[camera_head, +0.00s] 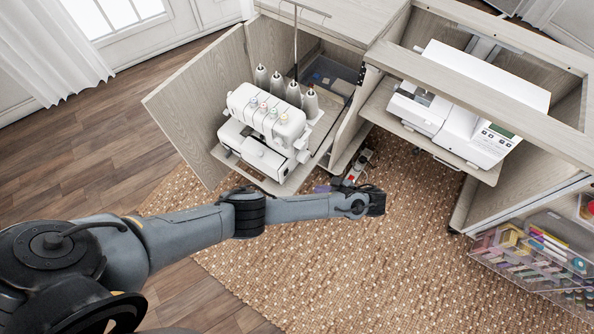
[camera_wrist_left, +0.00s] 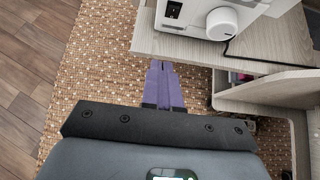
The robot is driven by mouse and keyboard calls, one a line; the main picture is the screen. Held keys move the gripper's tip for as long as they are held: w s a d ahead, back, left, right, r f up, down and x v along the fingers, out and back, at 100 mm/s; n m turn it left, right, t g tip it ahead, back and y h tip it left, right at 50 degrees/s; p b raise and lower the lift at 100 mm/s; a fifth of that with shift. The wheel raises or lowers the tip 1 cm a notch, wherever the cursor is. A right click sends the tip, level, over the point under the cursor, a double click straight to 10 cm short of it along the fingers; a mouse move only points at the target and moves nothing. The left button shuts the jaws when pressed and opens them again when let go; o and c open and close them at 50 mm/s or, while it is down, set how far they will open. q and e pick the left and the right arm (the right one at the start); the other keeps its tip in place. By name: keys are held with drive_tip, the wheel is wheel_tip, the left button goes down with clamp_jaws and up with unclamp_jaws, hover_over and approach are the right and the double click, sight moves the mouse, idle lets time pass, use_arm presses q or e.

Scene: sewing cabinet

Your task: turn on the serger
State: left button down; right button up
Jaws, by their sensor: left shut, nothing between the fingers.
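The white serger (camera_head: 265,125) stands on a pull-out shelf (camera_head: 290,185) of the cabinet, with several thread cones behind it. Its side shows at the top of the left wrist view, with a dark switch (camera_wrist_left: 174,10) and a round white handwheel (camera_wrist_left: 223,23). My left gripper (camera_wrist_left: 160,66) has purple fingers, shut and empty. They point toward the shelf edge below the switch, apart from the switch. In the head view the left gripper (camera_head: 322,189) is partly hidden behind my wrist, at the serger's lower right. My right gripper is not in view.
A white sewing machine (camera_head: 470,110) sits in the cabinet bay to the right. The cabinet door (camera_head: 192,110) stands open left of the serger. A black cord (camera_wrist_left: 230,47) runs by the handwheel. Clear drawers (camera_head: 535,255) hold supplies at lower right. The rug in front is mostly clear.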

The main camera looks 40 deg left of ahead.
use_arm(q)
drive_tip(key=shift+w+r, duration=0.65)
drive_tip(key=shift+r, duration=0.25)
drive_tip(key=b, duration=0.5)
approach(287, 173)
drive_tip(key=a+f, duration=0.2)
drive_tip(key=f, duration=0.1)
drive_tip(key=a+f, duration=0.1)
drive_tip(key=f, duration=0.1)
drive_tip(key=shift+s+a, duration=0.15)
drive_tip(key=shift+a, duration=0.15)
drive_tip(key=shift+s+a+r, duration=0.1)
drive_tip(key=shift+a+r, duration=0.1)
drive_tip(key=shift+a, duration=0.35)
